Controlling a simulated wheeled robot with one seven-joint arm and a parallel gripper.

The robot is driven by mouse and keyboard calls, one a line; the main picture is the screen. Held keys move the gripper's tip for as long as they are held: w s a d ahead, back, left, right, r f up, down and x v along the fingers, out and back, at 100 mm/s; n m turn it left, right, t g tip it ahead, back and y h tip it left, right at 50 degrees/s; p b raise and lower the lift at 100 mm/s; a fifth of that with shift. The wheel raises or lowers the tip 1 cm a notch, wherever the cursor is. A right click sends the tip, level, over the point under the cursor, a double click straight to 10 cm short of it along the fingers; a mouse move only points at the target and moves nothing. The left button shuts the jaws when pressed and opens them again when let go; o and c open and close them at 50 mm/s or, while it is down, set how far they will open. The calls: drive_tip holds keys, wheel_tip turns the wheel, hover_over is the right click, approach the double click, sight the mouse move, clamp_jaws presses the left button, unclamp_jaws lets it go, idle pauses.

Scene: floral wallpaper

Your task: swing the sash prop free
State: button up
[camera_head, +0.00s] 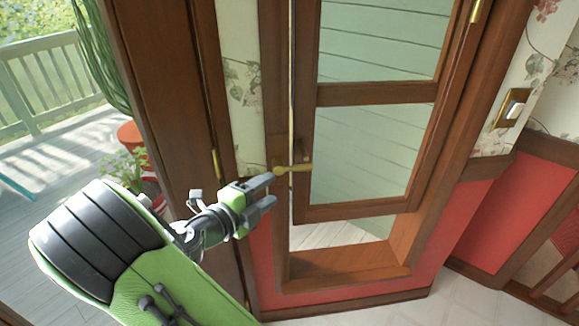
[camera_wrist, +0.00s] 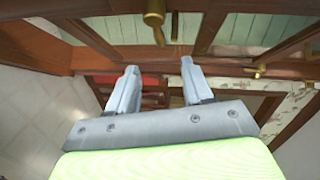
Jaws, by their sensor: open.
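A brass lever (camera_head: 295,168) sits at the lower left of the glazed wooden sash (camera_head: 330,212). It looks like the sash prop, but I cannot be sure. In the wrist view, a brass fitting (camera_wrist: 153,20) hangs above and beyond my fingers, and a smaller brass piece (camera_wrist: 255,71) lies to their right; I cannot tell which is the prop. My gripper (camera_head: 269,190) is open, just left of and slightly below the lever's rounded end. In the wrist view, the gap between my fingers (camera_wrist: 160,72) looks empty. Contact with the lever cannot be made out.
The wooden window frame (camera_head: 345,268) surrounds the sash, with an open gap below it. A light switch (camera_head: 514,108) is on the right wall. A potted plant (camera_head: 130,165) stands on the deck.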

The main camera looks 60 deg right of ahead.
sight(299, 170)
drive_tip(key=p+x, duration=0.1)
drive_tip(key=x, duration=1.3)
drive_tip(key=shift+d, duration=0.15)
clamp_jaws()
drive_tip(key=shift+f, duration=0.1)
